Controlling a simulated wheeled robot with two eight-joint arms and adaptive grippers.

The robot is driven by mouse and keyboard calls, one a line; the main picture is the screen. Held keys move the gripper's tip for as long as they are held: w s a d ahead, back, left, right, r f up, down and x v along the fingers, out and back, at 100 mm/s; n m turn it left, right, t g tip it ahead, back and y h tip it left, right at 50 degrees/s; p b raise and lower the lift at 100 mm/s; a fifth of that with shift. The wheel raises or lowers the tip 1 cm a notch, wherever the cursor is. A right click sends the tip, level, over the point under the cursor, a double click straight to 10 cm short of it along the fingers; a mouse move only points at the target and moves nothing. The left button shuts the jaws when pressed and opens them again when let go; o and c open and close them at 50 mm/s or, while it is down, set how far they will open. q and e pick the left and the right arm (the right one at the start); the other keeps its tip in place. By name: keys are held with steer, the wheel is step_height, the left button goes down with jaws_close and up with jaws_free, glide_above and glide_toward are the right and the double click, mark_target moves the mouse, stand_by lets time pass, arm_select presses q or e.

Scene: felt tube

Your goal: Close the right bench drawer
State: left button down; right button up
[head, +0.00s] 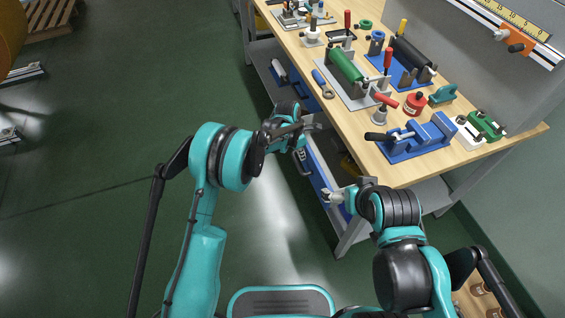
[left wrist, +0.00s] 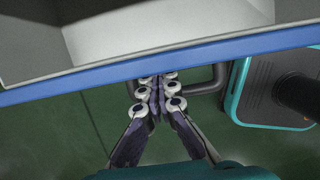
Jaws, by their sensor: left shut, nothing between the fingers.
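The bench drawer (head: 317,174) has a blue front and sits under the right end of the workbench, partly hidden by my arms. In the left wrist view the drawer (left wrist: 215,52) stands open, with its pale grey inside showing behind the blue front edge. A dark bar handle (left wrist: 207,86) is on its front. My left gripper (head: 312,122) is shut and empty. In the left wrist view its fingertips (left wrist: 156,80) are at the drawer front beside the handle; contact is unclear. My right gripper (head: 338,193) is near the bench's front corner, its jaws unclear.
The wooden workbench (head: 420,172) carries a blue vise (head: 415,138), a green roller (head: 346,65), a red container (head: 415,103) and other tools. A grey lower shelf (head: 262,58) lies under the bench farther back. The green floor (head: 90,160) left of the bench is mostly clear.

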arm_select(q)
steer(key=w+d, duration=0.1)
steer(key=d, duration=0.2)
steer(key=w+d, duration=0.1)
steer(key=d, duration=0.2)
steer(key=w+d, duration=0.1)
steer(key=d, duration=0.2)
steer(key=shift+d, duration=0.35)
steer(key=shift+r, duration=0.15)
